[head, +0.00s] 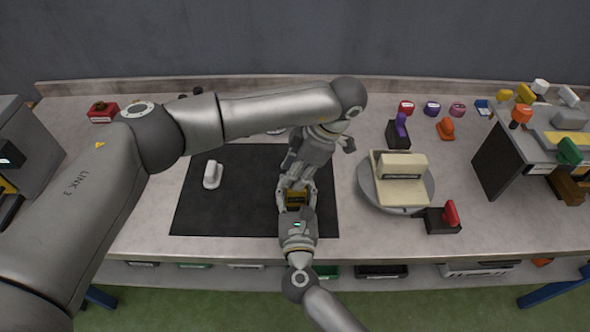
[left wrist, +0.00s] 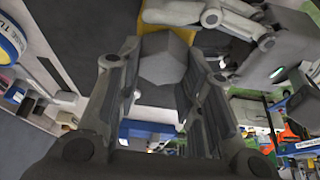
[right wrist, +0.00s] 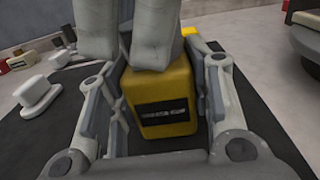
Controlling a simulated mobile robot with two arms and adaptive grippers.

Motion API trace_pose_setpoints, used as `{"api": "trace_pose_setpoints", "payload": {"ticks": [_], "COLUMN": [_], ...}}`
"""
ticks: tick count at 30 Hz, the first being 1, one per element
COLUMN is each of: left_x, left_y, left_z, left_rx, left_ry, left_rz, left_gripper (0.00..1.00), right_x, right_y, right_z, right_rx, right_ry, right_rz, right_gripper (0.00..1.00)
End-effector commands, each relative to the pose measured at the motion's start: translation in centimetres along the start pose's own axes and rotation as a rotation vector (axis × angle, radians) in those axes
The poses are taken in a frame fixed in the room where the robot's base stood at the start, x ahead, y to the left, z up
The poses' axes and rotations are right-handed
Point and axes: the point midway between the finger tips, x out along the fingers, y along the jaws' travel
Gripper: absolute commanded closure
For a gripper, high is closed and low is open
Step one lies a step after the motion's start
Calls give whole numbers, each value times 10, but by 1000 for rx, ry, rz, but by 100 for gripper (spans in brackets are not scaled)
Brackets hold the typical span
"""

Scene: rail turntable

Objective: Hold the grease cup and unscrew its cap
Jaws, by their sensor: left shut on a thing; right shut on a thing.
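The grease cup is a yellow block (head: 295,200) with a dark label, held over the dark mat. In the right wrist view the yellow body (right wrist: 160,98) sits between the fingers of my right gripper (right wrist: 165,80), which is shut on it. My left gripper (head: 297,182) meets the cup from the far side. In the left wrist view its fingers are shut on a grey faceted cap (left wrist: 163,70), with the yellow body (left wrist: 168,42) just beyond. In the right wrist view the left fingers hide the cap. Whether cap and body are apart cannot be told.
A white object (head: 212,175) lies on the dark mat (head: 225,215).

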Motion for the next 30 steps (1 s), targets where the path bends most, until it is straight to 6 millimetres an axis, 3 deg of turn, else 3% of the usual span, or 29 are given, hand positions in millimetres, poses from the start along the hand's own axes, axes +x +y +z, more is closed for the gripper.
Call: {"api": "trace_pose_setpoints", "payload": {"ticks": [13, 22, 30], "left_x": [0, 0, 0], "left_y": [-1, -2, -2], "left_z": [1, 1, 1], "left_rx": [-86, -460, -545], "left_ry": [-2, -1, -1], "left_rz": [-37, -193, -227], "left_gripper": [90, 90, 90], "right_x": [0, 0, 0], "right_y": [0, 0, 0], "right_z": [-1, -1, -1], "right_rx": [0, 0, 0], "right_ry": [2, 2, 2], "right_rz": [0, 0, 0], "right_gripper": [97, 97, 97]}}
